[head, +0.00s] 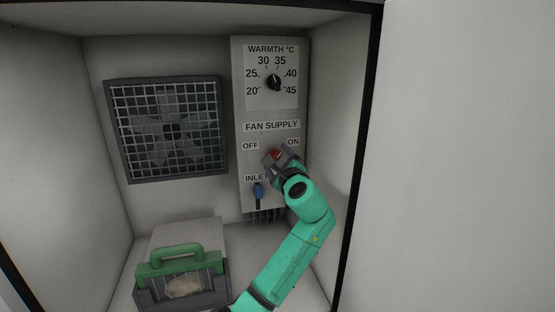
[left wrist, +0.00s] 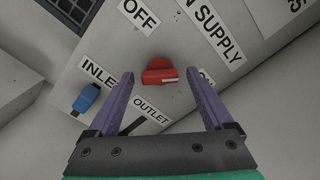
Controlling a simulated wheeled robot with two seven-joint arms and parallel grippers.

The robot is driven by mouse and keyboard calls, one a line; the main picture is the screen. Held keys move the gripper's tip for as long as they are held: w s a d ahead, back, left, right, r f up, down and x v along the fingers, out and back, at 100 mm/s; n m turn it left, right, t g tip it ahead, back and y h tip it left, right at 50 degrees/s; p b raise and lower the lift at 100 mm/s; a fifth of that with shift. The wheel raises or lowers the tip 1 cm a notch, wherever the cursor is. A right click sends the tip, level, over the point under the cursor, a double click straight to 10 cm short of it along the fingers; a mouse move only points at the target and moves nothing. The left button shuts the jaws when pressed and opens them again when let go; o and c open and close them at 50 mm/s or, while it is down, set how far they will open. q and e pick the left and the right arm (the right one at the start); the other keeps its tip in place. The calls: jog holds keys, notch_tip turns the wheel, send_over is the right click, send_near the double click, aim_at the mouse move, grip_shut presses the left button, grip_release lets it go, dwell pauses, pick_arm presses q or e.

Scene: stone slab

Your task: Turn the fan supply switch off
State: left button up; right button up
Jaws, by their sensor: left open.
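The fan supply switch is a red knob (head: 276,153) on the grey panel, between the OFF and ON labels. In the left wrist view the red knob (left wrist: 160,72) shows a white mark on its side towards the ON label, which is partly hidden by a finger. My left gripper (head: 272,164) is open in front of the panel, close to the switch. In the left wrist view its two purple fingers stand either side of the knob's lower part, with nothing held; I cannot tell whether they touch it. My right gripper is out of view.
The warmth dial (head: 274,82) is above the switch. A blue lever (head: 258,194) is below, by the INLET label. A caged fan (head: 168,130) is on the back wall. A green-handled box (head: 180,262) stands on the floor. The cabinet's right wall (head: 339,120) is near my arm.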

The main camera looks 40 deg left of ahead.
pick_arm(q)
grip_shut()
jog(key=shift+n, duration=0.3)
jog(key=n+b, duration=0.2)
jog(key=n, duration=0.1)
jog(key=shift+f, duration=0.15)
jog(key=n+b, duration=0.2)
jog(key=n, duration=0.2)
jog(key=n+b, duration=0.3)
jog(key=n, duration=0.2)
jog(key=shift+n+b, duration=0.75)
jog(key=shift+n, duration=0.95)
